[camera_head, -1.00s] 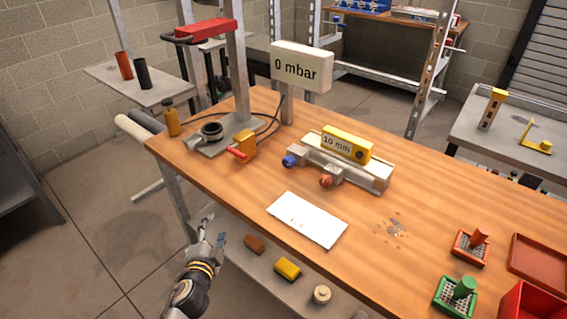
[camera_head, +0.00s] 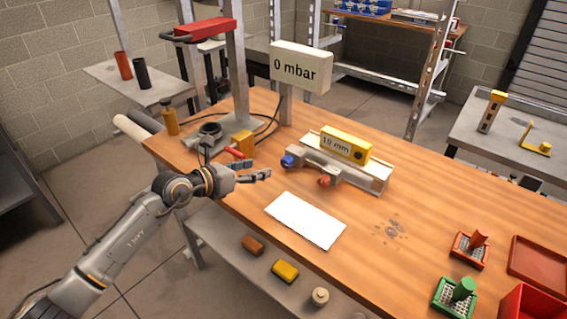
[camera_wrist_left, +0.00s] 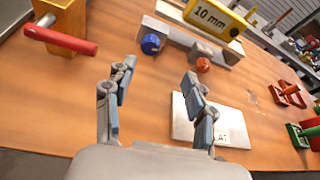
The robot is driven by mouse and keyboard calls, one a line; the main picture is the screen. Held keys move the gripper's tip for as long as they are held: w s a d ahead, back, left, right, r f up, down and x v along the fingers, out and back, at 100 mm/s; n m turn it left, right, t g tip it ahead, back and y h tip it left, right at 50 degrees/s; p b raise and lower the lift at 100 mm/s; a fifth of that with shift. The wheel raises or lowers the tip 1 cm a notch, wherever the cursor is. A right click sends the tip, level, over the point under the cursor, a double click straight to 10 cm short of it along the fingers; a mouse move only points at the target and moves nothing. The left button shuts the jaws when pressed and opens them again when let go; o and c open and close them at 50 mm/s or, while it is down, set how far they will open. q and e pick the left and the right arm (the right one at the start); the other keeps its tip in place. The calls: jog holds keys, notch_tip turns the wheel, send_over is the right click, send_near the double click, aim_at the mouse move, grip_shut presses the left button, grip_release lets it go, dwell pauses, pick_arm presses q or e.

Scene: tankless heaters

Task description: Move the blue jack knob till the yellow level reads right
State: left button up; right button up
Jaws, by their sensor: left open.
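The blue jack knob (camera_head: 289,160) sits at the left front of a grey fixture (camera_head: 371,180) on the wooden bench. It also shows in the left wrist view (camera_wrist_left: 151,44), ahead of the fingers. A red knob (camera_head: 325,181) is to its right. The yellow level (camera_head: 347,144) lies on the fixture and its display reads 10 mm. My left gripper (camera_head: 259,174) is over the bench's left edge, left of the blue knob and apart from it. In the left wrist view its fingers (camera_wrist_left: 156,95) are spread with nothing between them. My right gripper is out of view.
A white card (camera_head: 306,220) lies in front of the fixture. A yellow block with a red handle (camera_head: 241,146) stands close behind my left gripper. A sign (camera_head: 300,67) reading 0 mbar stands behind. Red and green pieces (camera_head: 468,250) are at the right; the bench between is mostly clear.

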aim_at(285, 163)
pick_arm(q)
jog(key=shift+w+a+f+m+y, duration=0.2)
jog(key=shift+w+a+m+y, duration=0.1)
jog(key=shift+a+y, duration=0.15)
jog(key=shift+w+d+f, duration=0.1)
jog(key=shift+w, duration=0.15)
jog(key=b+x, duration=0.1)
jog(key=x, duration=1)
jog(key=shift+s+d+f, duration=0.1)
jog(key=shift+d+f, duration=0.05)
jog(key=shift+f, duration=0.1)
jog(key=shift+x, duration=0.95)
jog(key=c, duration=1.1)
jog(key=m+y+p, duration=0.1)
jog(key=p, duration=0.3)
jog(key=m+t+p, duration=0.1)
jog(key=m+p, duration=0.1)
jog(key=p, duration=0.1)
jog(key=shift+s+d+r+y+p, duration=0.15)
jog(key=shift+r+y+p, duration=0.2)
jog(key=shift+c, duration=0.2)
jog(key=shift+f+m+y+p, duration=0.3)
jog(key=shift+m+p, duration=0.1)
jog(key=shift+p, duration=0.2)
